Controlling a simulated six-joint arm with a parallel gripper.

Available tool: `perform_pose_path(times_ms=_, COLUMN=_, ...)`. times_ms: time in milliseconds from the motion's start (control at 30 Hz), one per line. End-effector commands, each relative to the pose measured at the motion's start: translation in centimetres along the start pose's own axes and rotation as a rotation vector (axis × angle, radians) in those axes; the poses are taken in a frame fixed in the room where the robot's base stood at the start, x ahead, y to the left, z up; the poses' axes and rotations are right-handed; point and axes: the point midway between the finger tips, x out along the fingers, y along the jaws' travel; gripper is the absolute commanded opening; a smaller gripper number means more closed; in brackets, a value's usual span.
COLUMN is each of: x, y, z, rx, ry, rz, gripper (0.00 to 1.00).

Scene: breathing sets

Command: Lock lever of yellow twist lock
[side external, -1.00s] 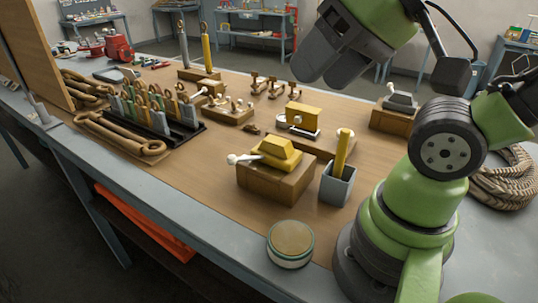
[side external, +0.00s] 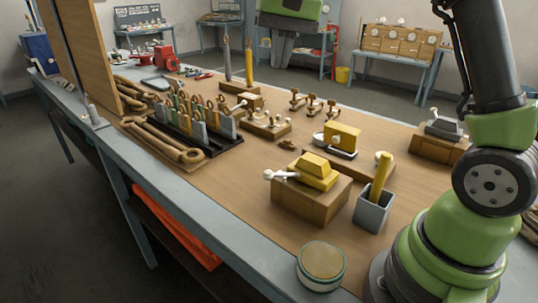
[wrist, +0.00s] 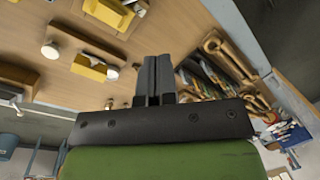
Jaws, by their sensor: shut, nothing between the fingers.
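The yellow twist lock (side external: 314,171) sits on a wooden block (side external: 312,199) near the front of the bench in the side view. Its pale lever (side external: 279,175) sticks out to the left and ends in a white knob. In the wrist view the lock (wrist: 108,12) is at the top edge, partly cut off. My gripper (side external: 281,58) hangs high above the far part of the bench, well away from the lock. Its fingers (wrist: 153,62) are together and empty in the wrist view.
A grey bin with a yellow bar (side external: 374,208) stands right of the lock. A round tin (side external: 321,264) is in front. Another yellow fixture (side external: 342,137) and a grey one (side external: 443,127) lie behind. A tool rack (side external: 196,128) and spanners (side external: 163,140) are left.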

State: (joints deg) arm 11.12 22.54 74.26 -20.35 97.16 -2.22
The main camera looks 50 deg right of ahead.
Motion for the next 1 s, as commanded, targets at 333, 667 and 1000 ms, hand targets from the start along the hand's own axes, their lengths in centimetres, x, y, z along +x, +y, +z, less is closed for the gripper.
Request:
perform_pose_path(times_ms=333, x=6.8, y=0.9, z=-6.5, rx=0.211, ry=-0.174, rz=0.085, gripper=0.0)
perform_pose_path(times_ms=667, x=9.8, y=1.7, z=-8.1, rx=0.297, ry=-0.234, rz=0.108, gripper=0.0)
perform_pose_path(times_ms=1000, x=9.9, y=1.7, z=-8.1, rx=0.298, ry=-0.236, rz=0.109, gripper=0.0)
